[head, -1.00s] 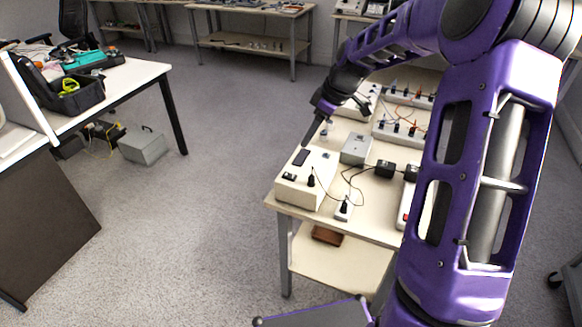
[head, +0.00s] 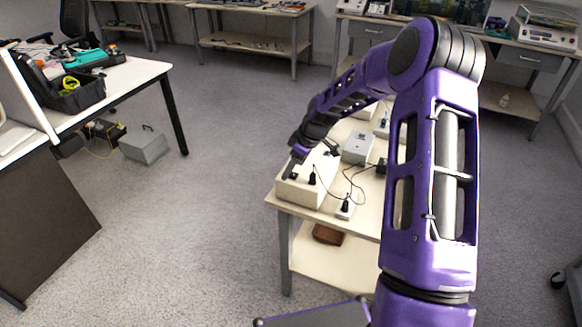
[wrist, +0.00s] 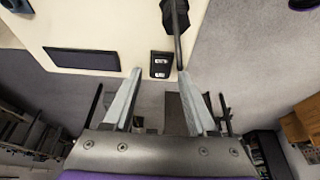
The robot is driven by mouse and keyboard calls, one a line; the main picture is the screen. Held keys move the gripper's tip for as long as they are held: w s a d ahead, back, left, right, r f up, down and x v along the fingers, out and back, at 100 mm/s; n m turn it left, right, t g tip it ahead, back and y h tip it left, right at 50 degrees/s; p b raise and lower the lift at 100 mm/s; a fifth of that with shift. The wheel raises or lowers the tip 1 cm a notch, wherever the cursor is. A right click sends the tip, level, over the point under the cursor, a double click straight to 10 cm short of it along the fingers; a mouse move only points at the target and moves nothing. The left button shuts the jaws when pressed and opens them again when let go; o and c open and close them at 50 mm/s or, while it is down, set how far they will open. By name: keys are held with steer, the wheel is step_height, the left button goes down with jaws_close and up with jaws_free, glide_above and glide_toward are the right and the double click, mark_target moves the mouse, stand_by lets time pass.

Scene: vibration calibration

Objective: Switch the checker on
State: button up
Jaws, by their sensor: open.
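The checker (head: 301,192) is a cream box on the near left corner of the work table. In the wrist view the checker (wrist: 110,25) shows a dark display strip (wrist: 85,60), a small black rocker switch (wrist: 160,65) near its edge and a black plug (wrist: 177,18) with a cord. My gripper (head: 291,172) is over the checker's left end. In the wrist view my gripper (wrist: 160,72) is open and empty, with the switch framed between its fingertips. Contact with the checker and the switch's position cannot be told.
A grey box (head: 358,148) and a small white socket block (head: 345,209) with a plug stand near the checker, with black cords between. My arm hides much of the table's right side. A lower shelf holds a brown item (head: 328,234).

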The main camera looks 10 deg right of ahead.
jaws_close()
steer(key=shift+a, duration=0.1)
stand_by(0.3)
steer(key=shift+w+a+g+h+p, duration=0.1)
steer(key=shift+a+g+h+p, duration=0.15)
steer(key=shift+g+h, duration=0.3)
steer(key=shift+w+g+h+p, duration=0.1)
steer(key=shift+g+h+p, duration=0.25)
steer(key=shift+h, duration=0.3)
jaws_free()
